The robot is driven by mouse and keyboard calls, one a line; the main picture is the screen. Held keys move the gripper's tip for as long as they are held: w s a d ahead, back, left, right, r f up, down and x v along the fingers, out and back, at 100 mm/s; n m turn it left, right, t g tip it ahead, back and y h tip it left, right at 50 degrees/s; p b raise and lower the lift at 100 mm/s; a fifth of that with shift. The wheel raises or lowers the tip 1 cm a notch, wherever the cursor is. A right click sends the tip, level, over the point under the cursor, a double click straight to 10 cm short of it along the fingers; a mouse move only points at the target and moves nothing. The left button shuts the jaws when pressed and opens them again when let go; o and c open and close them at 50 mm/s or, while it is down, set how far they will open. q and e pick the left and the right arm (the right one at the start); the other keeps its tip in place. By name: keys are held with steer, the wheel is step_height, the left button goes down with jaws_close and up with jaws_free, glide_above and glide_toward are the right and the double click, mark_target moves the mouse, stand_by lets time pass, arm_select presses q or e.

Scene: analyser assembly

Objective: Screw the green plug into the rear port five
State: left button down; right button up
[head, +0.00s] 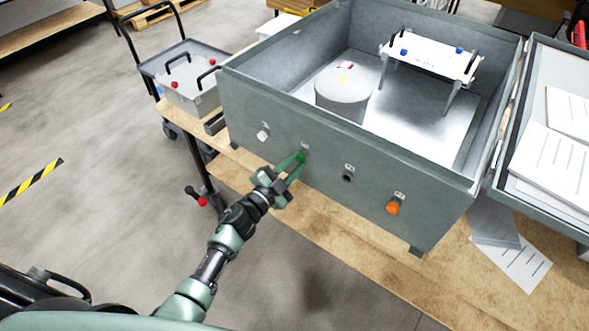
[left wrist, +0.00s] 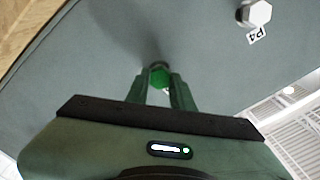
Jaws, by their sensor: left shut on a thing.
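The green plug (head: 300,157) is at a port in the near wall of the grey-green analyser box (head: 240,106), between a white plug and an open dark port. My left gripper (head: 294,165) is shut on the green plug, its fingers pointing at the wall. In the left wrist view, the green plug (left wrist: 159,77) sits between the two fingertips (left wrist: 159,84), right at the wall. How deep it sits in the port is hidden. The white hex plug (left wrist: 257,14) beside it has a label reading P4. My right gripper is not in view.
The white plug (head: 263,135) is left of the green one. The dark port (head: 347,177) and an orange plug (head: 393,207) are to the right. Inside the box are a grey cylinder (head: 342,97) and a white rack (head: 432,56). The wooden table edge (head: 330,236) runs below.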

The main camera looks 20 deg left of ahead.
arm_select(q)
steer(key=m, duration=0.2)
steer(key=m+b, duration=0.1)
steer(key=m, duration=0.1)
steer(key=m+b, duration=0.1)
steer(key=shift+f+m, duration=0.35)
steer(key=shift+m, duration=0.05)
steer(key=m+b, duration=0.1)
steer(key=m, duration=0.2)
steer(key=shift+r, duration=0.2)
steer(key=c, duration=1.3)
jaws_free()
steer(key=shift+c, duration=0.2)
steer(key=shift+r, duration=0.1)
